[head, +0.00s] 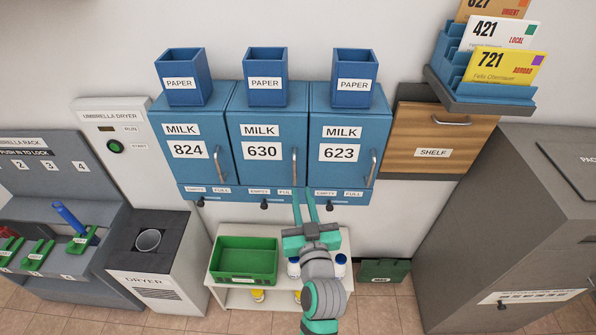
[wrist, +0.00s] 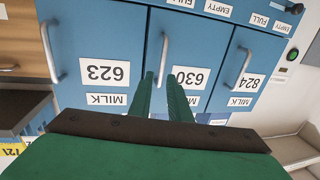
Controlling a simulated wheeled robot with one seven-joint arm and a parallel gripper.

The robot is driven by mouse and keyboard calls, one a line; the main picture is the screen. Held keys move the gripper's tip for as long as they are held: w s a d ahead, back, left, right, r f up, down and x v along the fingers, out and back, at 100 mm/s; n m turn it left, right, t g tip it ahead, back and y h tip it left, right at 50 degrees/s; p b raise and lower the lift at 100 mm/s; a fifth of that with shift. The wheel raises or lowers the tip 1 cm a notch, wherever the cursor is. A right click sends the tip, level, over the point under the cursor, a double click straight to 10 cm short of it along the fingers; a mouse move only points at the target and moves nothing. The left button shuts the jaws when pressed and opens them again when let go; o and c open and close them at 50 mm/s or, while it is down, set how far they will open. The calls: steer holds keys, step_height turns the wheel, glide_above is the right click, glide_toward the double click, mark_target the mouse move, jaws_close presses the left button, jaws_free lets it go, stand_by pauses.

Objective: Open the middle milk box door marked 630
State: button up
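The blue middle milk box door marked 630 (head: 262,133) is shut, between doors 824 (head: 188,140) and 623 (head: 347,135). Its upright metal handle (head: 295,165) is on the door's right side. My gripper (head: 303,193) is just below this handle in the head view, fingers pointing up toward the boxes. In the wrist view, which is upside down, my gripper (wrist: 161,77) has two green fingers apart and nothing between the tips. The 630 handle (wrist: 162,58) lies ahead, in line with the gap. I cannot tell how far the tips are from it.
Blue paper bins (head: 266,77) stand on top of the boxes. A ledge with EMPTY/FULL labels and small dark knobs (head: 264,205) runs below the doors. A green crate (head: 245,260) sits on a low white table. A wooden shelf unit (head: 432,133) is at right.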

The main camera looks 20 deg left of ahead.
mark_target(295, 173)
steer(key=x, duration=0.8)
steer(key=shift+a, duration=0.25)
steer(key=shift+x, duration=0.95)
jaws_close()
